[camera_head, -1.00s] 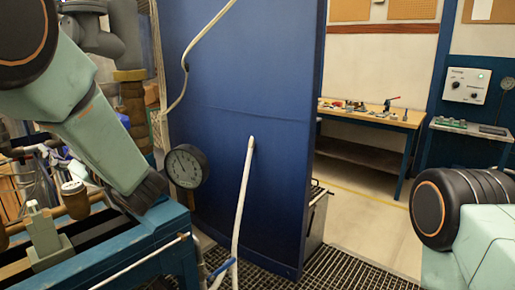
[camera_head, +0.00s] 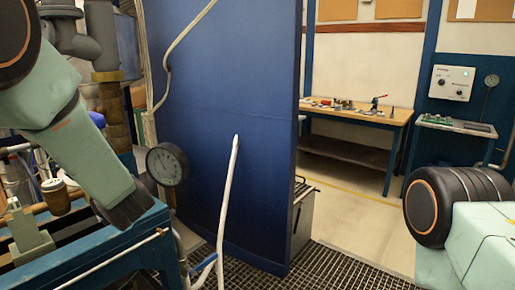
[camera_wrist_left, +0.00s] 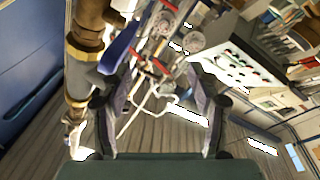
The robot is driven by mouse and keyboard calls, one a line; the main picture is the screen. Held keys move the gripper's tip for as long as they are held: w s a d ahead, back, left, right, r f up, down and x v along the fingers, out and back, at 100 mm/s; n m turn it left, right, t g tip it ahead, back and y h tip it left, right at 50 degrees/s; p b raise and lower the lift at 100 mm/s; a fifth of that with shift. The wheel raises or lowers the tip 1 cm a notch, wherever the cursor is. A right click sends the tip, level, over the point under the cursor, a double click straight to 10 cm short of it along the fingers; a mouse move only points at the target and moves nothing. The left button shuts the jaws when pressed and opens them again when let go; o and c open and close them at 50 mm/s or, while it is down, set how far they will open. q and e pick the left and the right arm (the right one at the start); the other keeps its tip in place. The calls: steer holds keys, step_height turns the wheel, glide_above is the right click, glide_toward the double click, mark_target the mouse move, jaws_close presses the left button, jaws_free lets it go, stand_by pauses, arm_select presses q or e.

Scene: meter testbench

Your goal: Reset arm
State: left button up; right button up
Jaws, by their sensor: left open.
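My left arm comes in from the left in the head view, its lower link hanging over the blue bench frame; its gripper is not seen there. In the left wrist view my left gripper (camera_wrist_left: 158,118) is open, with its two dark fingers spread apart and nothing between them. Beyond the fingers are a plank floor and blurred clutter. My right arm shows only as a pale green link with a dark round joint at the right edge of the head view. My right gripper is out of view.
A round dial gauge (camera_head: 167,164) sits beside the blue bench frame (camera_head: 135,248). A large blue panel (camera_head: 225,80) stands mid-view with a white hose (camera_head: 229,190) before it. A workbench (camera_head: 355,118) is behind. A brass-banded pipe (camera_wrist_left: 84,50) is close beside the left gripper.

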arm_select(q)
steer(key=d+f+m+h, duration=0.2)
steer(key=f+m+h, duration=0.2)
steer(key=f, duration=0.4)
steer(key=d+f+m+h, duration=0.3)
steer(key=f+m, duration=0.1)
steer(key=f, duration=0.5)
steer(key=s+d+f+m+g+h, duration=0.35)
steer(key=s+f, duration=0.55)
steer(key=f, duration=0.4)
steer(key=s+d+f+m+g+h, duration=0.1)
steer(key=s+f, duration=0.4)
steer(key=s, duration=0.6)
steer(key=s+d+f+m+g+h+b, duration=0.1)
steer(key=s+f+g, duration=0.4)
steer(key=s, duration=0.5)
steer(key=s+d+f+m+g+h, duration=0.2)
steer(key=s+f, duration=0.5)
steer(key=s, duration=0.4)
steer(key=shift+s+d+g+b, duration=0.35)
steer(key=shift+d+g, duration=0.3)
steer(key=shift+d, duration=0.3)
steer(key=shift+f, duration=0.1)
